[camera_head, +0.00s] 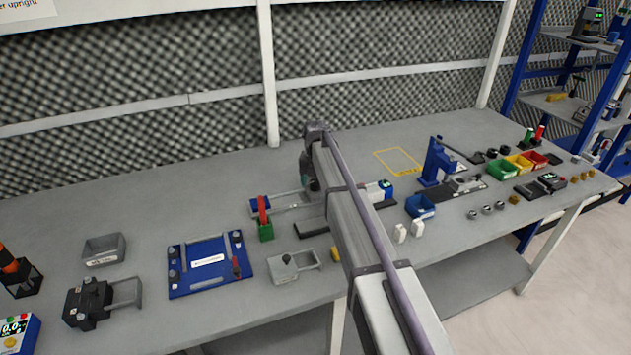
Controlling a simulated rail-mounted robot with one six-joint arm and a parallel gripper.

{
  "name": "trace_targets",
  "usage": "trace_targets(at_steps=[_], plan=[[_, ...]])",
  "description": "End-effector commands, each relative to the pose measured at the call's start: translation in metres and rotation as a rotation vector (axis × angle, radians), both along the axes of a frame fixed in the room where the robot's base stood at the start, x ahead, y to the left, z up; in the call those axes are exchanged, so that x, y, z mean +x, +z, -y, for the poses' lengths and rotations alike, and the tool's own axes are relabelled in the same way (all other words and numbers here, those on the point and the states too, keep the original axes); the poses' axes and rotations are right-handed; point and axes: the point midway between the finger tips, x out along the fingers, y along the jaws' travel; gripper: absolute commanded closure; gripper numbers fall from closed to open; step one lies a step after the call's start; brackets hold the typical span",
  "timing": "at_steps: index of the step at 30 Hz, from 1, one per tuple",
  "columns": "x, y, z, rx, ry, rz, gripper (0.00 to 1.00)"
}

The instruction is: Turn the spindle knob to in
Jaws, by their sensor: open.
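My arm reaches from the lower right over the bench. Its dark wrist end and my gripper (312,186) are beside the right end of a railed fixture (284,203) with a blue end block. My gripper is open; its fingertips are small and partly hidden by the arm. I cannot single out the spindle knob with certainty; the right end of the railed fixture is partly covered by my gripper. A grey block with a small dark knob (286,259) and a U-shaped frame stands nearer the front edge, apart from my gripper.
A green holder with a red piece (265,219) stands close in front of the railed fixture. A blue plate (210,262), a grey bin (104,249) and a black clamp-like block (88,302) are left. A blue press (437,163) stands right. The back middle of the bench is clear.

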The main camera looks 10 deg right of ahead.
Motion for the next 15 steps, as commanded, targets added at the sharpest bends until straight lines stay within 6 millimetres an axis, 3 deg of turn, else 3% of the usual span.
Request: trace_targets(at_steps=[8,15], plan=[[0.000,0.010,0.000,0.000,0.000,0.000,0.34],[0.000,0.062,0.000,0.000,0.000,0.000,0.34]])
